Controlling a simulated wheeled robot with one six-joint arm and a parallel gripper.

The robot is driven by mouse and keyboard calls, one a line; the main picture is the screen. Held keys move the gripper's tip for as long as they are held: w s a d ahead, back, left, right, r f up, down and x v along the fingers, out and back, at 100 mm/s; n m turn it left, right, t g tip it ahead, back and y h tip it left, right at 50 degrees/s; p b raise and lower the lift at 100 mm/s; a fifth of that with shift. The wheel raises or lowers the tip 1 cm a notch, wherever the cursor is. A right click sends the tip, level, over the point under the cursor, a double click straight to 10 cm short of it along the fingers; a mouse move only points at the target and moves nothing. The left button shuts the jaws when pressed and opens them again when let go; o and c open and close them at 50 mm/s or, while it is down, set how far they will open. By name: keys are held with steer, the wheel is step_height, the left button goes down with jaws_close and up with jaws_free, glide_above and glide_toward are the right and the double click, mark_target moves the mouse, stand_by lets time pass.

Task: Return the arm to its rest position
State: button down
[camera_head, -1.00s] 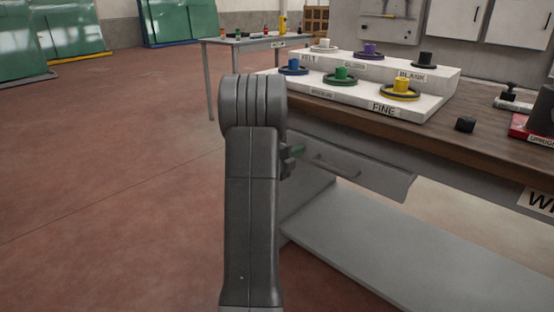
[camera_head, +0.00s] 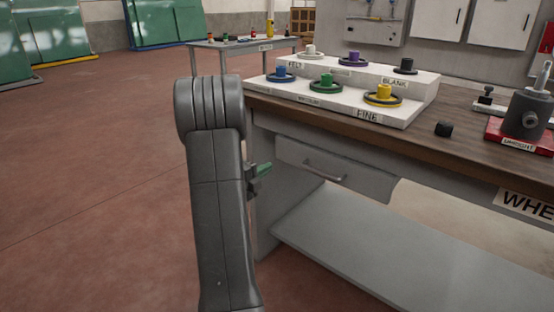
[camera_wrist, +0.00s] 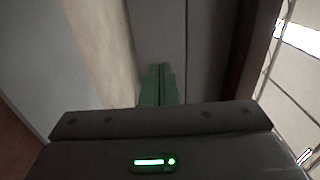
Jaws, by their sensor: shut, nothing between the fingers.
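My gripper (camera_wrist: 158,88) shows in the wrist view with its two green fingers together and nothing between them. In the head view its green fingertips (camera_head: 264,168) poke out to the right of my arm, in front of the workbench's left end. Most of the gripper is hidden behind my arm there. My arm stands raised in the left middle of the head view, its upper joint bent over.
The workbench (camera_head: 440,150) fills the right, with a drawer (camera_head: 335,168) and a lower shelf (camera_head: 390,255). A white stepped stand (camera_head: 345,110) holds several coloured wheels. Open red floor (camera_head: 90,190) lies to the left.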

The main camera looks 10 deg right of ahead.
mark_target(291, 153)
steer(key=v, duration=0.3)
steer(key=shift+s+a, duration=0.2)
steer(key=b+x, duration=0.3)
steer(key=x, duration=1.1)
steer(key=shift+w, duration=0.1)
